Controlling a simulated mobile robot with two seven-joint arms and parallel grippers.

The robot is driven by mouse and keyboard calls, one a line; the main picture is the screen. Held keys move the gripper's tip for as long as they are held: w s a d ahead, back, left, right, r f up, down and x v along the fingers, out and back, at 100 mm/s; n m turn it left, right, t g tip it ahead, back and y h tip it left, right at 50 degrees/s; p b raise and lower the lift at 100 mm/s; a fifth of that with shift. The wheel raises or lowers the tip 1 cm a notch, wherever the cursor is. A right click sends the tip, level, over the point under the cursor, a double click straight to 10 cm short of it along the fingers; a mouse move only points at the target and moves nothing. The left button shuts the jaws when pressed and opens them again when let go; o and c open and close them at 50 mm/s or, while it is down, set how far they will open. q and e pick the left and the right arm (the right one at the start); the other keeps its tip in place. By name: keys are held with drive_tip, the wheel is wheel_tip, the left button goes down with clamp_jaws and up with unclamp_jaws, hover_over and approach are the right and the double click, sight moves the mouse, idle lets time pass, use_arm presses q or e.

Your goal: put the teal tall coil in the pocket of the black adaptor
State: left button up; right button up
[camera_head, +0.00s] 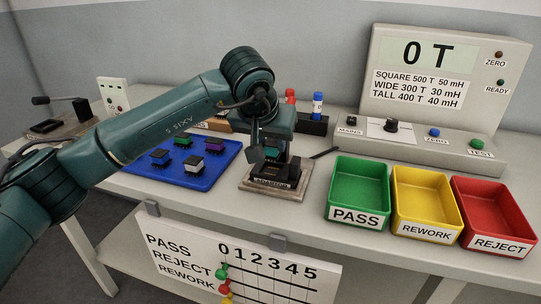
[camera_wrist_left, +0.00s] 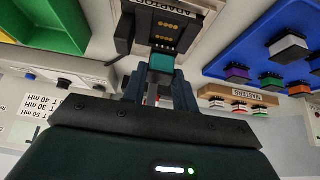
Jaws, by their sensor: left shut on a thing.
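The teal tall coil (camera_wrist_left: 161,63) shows in the wrist view between the fingers of my left gripper (camera_wrist_left: 160,82), which is shut on it. The black adaptor (camera_wrist_left: 172,34), with a recessed face and small gold contacts, lies just past the coil. In the head view the adaptor (camera_head: 285,172) stands on a small labelled base at the table's middle. My left gripper (camera_head: 268,155) is right over it and hides much of it. I cannot tell whether the coil touches the pocket. My right gripper is not in view.
A blue tray (camera_head: 215,171) with several coils lies left of the adaptor. Green (camera_head: 359,188), yellow (camera_head: 427,203) and red (camera_head: 498,216) bins stand to the right. A tester console (camera_head: 440,80) and a black holder (camera_head: 314,124) with coils stand behind.

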sight(270, 152)
use_arm(q)
drive_tip(key=shift+f, duration=1.55)
drive_tip(key=shift+f, duration=0.1)
drive_tip(key=o, duration=1.1)
drive_tip(key=shift+c, duration=0.2)
